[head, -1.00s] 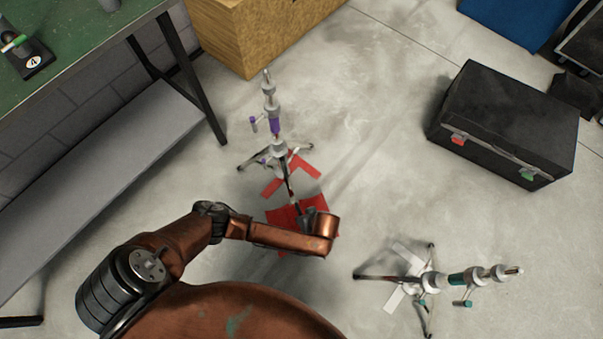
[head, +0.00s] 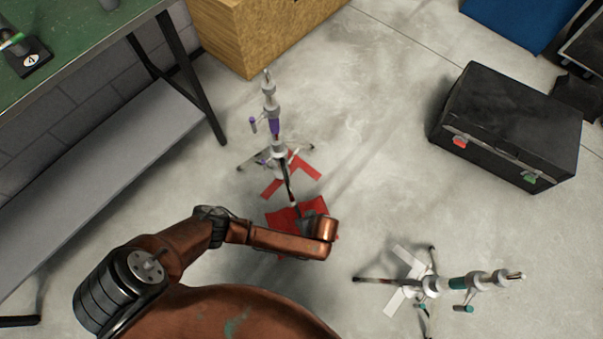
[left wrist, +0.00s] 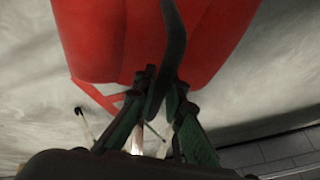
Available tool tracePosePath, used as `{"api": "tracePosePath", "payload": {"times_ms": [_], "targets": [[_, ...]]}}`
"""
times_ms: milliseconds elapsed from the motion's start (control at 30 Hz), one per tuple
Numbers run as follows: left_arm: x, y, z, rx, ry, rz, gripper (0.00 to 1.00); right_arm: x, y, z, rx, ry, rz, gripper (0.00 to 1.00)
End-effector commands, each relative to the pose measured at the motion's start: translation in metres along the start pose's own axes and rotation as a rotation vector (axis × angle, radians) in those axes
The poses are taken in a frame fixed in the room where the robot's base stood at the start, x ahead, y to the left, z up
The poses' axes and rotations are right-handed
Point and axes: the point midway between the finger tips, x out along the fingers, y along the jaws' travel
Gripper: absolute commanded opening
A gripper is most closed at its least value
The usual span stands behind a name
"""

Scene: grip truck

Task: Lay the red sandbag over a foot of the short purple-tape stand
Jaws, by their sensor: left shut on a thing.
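The short stand with purple tape (head: 274,127) stands upright left of the middle in the head view, with its feet spread on the floor. One foot (head: 289,187) points toward me and meets the far edge of the red sandbag (head: 281,219). I cannot tell whether the bag lies on that foot or hangs just above it. My left gripper (head: 306,223) is partly hidden by my wrist in the head view. In the left wrist view my left gripper (left wrist: 158,104) is shut on the black strap (left wrist: 172,50) of the sandbag (left wrist: 110,40). My right gripper is not in view.
Red floor tape (head: 303,166) lies by the purple stand. A teal-tape stand (head: 457,284) on white tape (head: 393,300) stands at lower right. A black case (head: 510,125) is at right, a wooden box (head: 245,35) behind, a green table (head: 80,45) at left. Mid-floor is clear.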

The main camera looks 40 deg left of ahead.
Motion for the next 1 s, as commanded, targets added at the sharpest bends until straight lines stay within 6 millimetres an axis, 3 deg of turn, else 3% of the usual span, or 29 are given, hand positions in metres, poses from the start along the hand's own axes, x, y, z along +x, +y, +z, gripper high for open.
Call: {"api": "tracePosePath", "payload": {"times_ms": [1000], "targets": [[0.015,0.007,0.005,-0.002,0.006,0.005,0.0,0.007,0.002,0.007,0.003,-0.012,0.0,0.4]]}}
